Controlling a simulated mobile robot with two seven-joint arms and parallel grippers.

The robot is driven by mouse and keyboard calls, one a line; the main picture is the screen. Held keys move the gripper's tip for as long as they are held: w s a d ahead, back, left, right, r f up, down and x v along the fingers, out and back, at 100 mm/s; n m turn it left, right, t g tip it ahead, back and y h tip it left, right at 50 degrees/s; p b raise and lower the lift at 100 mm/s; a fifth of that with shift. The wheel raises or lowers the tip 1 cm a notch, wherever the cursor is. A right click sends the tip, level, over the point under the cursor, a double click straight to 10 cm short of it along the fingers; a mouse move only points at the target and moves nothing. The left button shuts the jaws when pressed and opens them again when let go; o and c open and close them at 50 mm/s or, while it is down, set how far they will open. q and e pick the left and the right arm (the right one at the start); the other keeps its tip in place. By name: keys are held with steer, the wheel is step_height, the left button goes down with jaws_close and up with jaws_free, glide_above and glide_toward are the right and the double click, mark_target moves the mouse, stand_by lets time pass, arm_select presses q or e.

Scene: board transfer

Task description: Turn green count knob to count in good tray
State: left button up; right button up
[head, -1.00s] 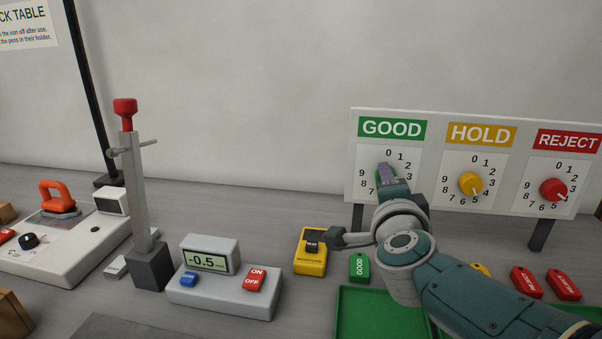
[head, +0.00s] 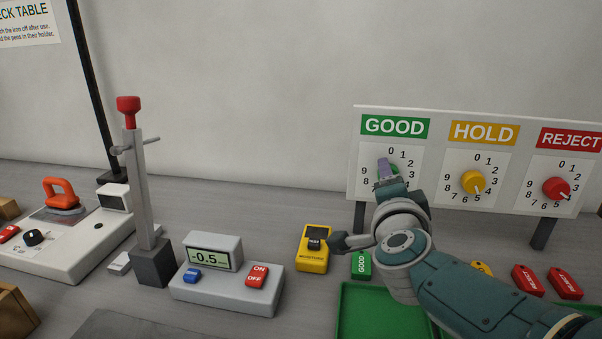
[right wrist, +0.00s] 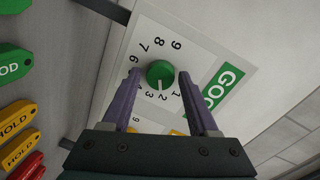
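The green count knob (right wrist: 160,73) is on the GOOD dial (head: 408,160) of the white board. In the right wrist view its white pointer mark is at about 2. My right gripper (right wrist: 159,76) is open, with one purple finger on each side of the knob and a visible gap to both. In the head view the right gripper (head: 386,170) is in front of the GOOD dial and hides most of the knob. The green good tray (head: 345,310) is at the bottom, partly covered by my right arm; its contents are not clear. My left gripper is not in view.
A yellow HOLD knob (head: 473,183) and a red REJECT knob (head: 556,188) are to the right on the board. A yellow moisture meter (head: 313,255), a grey scale-like display box (head: 225,285) and a grey post (head: 147,205) stand left.

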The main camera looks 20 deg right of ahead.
steer(key=shift+o, duration=0.9)
steer(key=p+v, duration=0.3)
steer(key=v, duration=0.7)
steer(key=shift+w, duration=0.1)
